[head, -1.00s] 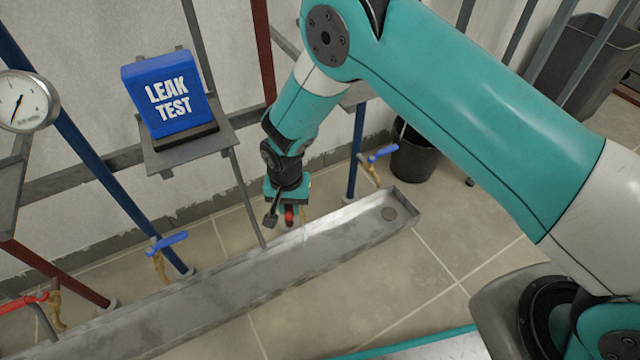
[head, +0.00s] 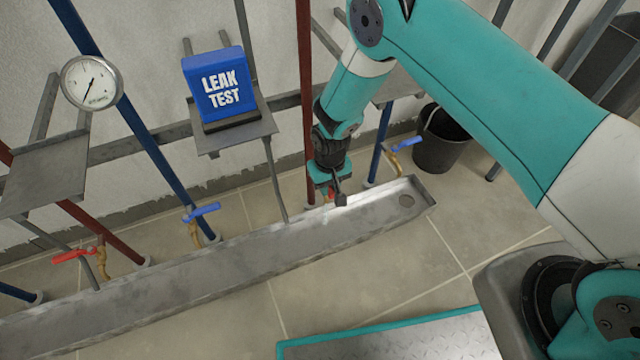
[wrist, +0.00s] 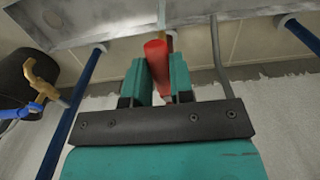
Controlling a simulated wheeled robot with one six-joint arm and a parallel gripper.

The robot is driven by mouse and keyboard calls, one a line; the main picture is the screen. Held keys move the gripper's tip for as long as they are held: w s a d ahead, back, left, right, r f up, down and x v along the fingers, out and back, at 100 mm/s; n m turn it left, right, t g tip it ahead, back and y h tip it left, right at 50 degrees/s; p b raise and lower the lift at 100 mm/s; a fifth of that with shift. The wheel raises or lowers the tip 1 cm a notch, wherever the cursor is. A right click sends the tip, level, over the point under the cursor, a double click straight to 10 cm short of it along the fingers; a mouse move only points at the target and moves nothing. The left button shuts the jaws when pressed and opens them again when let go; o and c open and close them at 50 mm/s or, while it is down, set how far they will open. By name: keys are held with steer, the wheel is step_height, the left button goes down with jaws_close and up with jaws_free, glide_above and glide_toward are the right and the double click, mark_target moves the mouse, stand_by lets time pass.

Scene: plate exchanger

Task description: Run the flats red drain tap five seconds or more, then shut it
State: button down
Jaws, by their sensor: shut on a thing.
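My gripper (head: 328,190) is low at the trough's back edge, in front of the right red pipe. In the wrist view, its two teal fingers (wrist: 159,82) are shut on a red tap handle (wrist: 157,60), one on each side. A little brass shows behind the handle in that view. In the head view the gripper hides most of this tap.
Another red-handled tap (head: 75,256) is at left. Blue-handled taps stand at the middle (head: 203,213) and right (head: 406,143). A blue LEAK TEST box (head: 221,85) sits on a shelf, a gauge (head: 91,82) left of it. A black bucket (head: 440,140) stands behind the trough's right end.

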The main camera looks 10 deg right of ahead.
steer(key=shift+w, duration=0.1)
stand_by(0.3)
steer(key=c, duration=1)
jaws_free()
step_height(320, 180, up, 18)
steer(key=p, duration=0.5)
steer(key=shift+f+p, duration=0.25)
steer(key=shift+p, duration=0.15)
